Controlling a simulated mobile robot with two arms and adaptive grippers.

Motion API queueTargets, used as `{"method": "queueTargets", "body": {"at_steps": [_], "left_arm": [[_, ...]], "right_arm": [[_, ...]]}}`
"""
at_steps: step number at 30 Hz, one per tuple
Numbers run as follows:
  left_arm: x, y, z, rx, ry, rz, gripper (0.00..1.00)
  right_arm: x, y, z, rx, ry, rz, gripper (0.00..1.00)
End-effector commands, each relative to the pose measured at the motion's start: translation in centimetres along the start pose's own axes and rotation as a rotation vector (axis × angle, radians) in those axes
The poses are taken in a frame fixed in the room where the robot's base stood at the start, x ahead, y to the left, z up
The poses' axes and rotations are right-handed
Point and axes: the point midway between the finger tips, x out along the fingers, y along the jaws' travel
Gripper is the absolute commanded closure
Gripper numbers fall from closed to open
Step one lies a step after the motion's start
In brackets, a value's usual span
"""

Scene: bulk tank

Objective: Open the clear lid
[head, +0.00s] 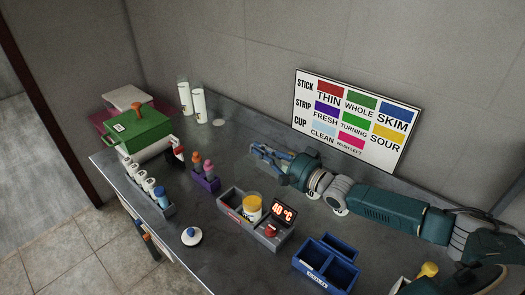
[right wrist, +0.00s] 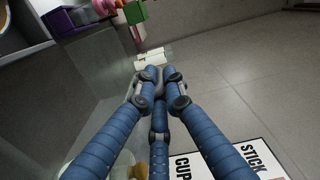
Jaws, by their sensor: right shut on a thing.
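A grey two-part box (head: 228,212) stands mid-counter, with a yellow-and-white cup (head: 252,208) in it and a red 40 °C display (head: 284,211) at its right end. My right gripper (head: 258,150) is low over the counter behind this box. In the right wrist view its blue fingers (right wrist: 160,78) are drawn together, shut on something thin. A faint see-through pane by the fingertips looks like the clear lid; its outline is hard to make out, and I cannot tell how far it is raised. My left gripper is out of view.
A blue divided bin (head: 327,262) stands in front. A sign (head: 356,118) leans on the wall. White cylinders (head: 199,106) stand at the back.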

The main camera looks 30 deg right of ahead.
Motion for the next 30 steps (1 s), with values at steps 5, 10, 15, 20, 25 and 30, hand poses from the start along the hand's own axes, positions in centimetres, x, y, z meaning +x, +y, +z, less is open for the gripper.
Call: {"method": "queueTargets", "body": {"at_steps": [5,10,15,20,25,30], "left_arm": [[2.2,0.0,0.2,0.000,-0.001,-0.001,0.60],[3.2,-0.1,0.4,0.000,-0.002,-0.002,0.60],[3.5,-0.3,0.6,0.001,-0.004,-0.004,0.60],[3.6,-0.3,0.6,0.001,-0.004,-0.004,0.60],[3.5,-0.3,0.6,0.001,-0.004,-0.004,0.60],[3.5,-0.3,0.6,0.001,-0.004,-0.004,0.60]], "right_arm": [[-0.2,1.8,-0.8,0.056,0.004,0.009,1.00],[-0.2,2.3,-1.2,0.052,0.004,0.012,1.00],[-0.3,2.6,-1.4,0.049,0.004,0.014,1.00],[-0.3,2.6,-1.5,0.049,0.004,0.016,1.00],[-0.3,2.6,-1.5,0.050,0.004,0.016,1.00],[-0.3,2.6,-1.4,0.051,0.003,0.016,0.78]]}}
